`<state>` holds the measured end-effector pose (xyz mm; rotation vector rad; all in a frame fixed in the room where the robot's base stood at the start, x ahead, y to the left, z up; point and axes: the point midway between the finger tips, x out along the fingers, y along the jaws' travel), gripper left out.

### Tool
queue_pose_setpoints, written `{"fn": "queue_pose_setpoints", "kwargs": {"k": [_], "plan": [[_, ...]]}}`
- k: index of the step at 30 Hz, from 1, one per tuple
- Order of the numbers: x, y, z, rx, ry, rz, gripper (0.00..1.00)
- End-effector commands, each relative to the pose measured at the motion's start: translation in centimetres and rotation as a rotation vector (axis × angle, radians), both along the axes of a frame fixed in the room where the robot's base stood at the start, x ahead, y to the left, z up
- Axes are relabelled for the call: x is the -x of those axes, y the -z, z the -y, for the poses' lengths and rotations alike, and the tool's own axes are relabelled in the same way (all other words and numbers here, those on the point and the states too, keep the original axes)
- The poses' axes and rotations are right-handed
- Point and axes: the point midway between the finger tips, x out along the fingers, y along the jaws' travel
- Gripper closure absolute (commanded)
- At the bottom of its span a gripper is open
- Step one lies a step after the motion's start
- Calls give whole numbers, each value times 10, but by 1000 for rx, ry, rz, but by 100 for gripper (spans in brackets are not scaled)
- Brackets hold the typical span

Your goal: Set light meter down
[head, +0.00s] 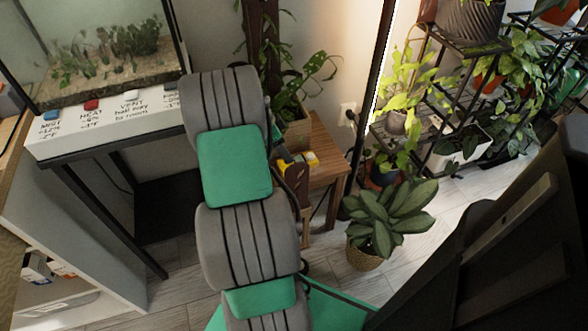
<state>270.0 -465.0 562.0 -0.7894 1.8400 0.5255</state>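A small yellow and dark object (297,164), which may be the light meter, shows just right of my arm at the small wooden side table (325,160). It is too small and too covered to be sure what it is, or whether it rests on the tabletop or is held above it. My grey and green arm hides most of my gripper and the left part of the table. Only dark bits near the yellow object may belong to my gripper, and its fingers cannot be made out.
A terrarium (100,50) stands on a white-topped stand with labelled buttons at the left. A potted leafy plant (385,220) stands on the floor right of the table. A black plant rack (455,100) is at the right. A planter (297,130) stands at the table's back.

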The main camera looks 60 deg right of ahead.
Motion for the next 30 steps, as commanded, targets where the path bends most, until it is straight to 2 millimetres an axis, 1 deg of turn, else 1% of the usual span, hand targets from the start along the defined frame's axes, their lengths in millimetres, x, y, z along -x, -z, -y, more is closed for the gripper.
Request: {"fn": "queue_pose_setpoints", "kwargs": {"k": [1,4,11,15,18,24,26,30], "plan": [[0,8,0,0,-1,0,33],[2,16,1,-1,-2,-1,33],[9,42,9,-2,-4,0,33],[15,67,16,-3,-4,-1,33],[19,79,20,-3,-5,0,33],[19,78,21,-2,-5,1,33],[19,78,21,-2,-5,1,37],[19,78,21,-2,-5,1,48]]}}
